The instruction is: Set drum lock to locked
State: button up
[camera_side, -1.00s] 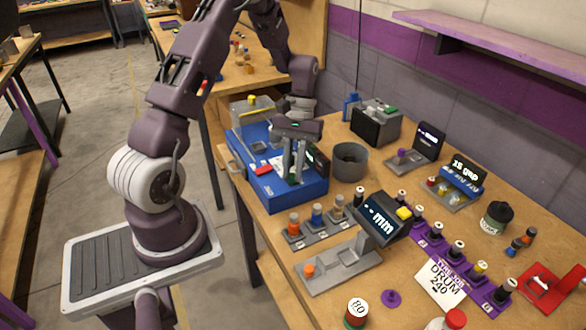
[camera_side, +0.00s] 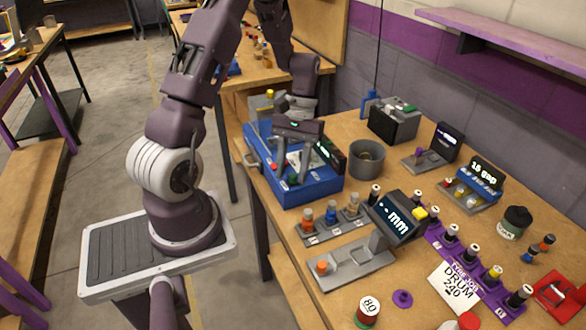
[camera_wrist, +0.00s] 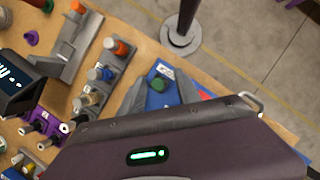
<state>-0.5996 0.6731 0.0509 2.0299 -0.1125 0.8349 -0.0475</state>
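The blue machine box (camera_side: 318,190) stands at the table's left edge in the side view, with a dark display (camera_side: 328,153) on it. It carries a red knob (camera_side: 274,166) and a green knob (camera_side: 293,179). The green knob also shows in the wrist view (camera_wrist: 158,84) beside a white label. I cannot tell which part is the drum lock or how it is set. My gripper (camera_side: 291,178) hangs over the box, fingers pointing down and apart, with nothing seen between them. In the wrist view its body hides much of the box.
A grey cup (camera_side: 366,160) stands right of the box. A rack of coloured plugs (camera_side: 330,220), a grey gauge fixture (camera_side: 350,265) and a mm display (camera_side: 397,219) stand in front. A purple rack (camera_side: 470,270) with a DRUM 240 card (camera_side: 456,288) lies farther right.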

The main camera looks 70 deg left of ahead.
jog(key=shift+r, duration=0.1)
jog(key=v, duration=0.7)
jog(key=s+d+r+m+t+y, duration=0.2)
jog(key=d+r+m+t+y, duration=0.15)
jog(key=d+r, duration=0.7)
jog(key=s+d+r+m+t, duration=0.4)
jog(key=s+d, duration=0.3)
jog(key=s, duration=0.3)
jog(key=shift+s+d+r+m+t, duration=0.3)
jog(key=shift+s+r+m+t, duration=0.1)
jog(key=shift+m+t, duration=0.3)
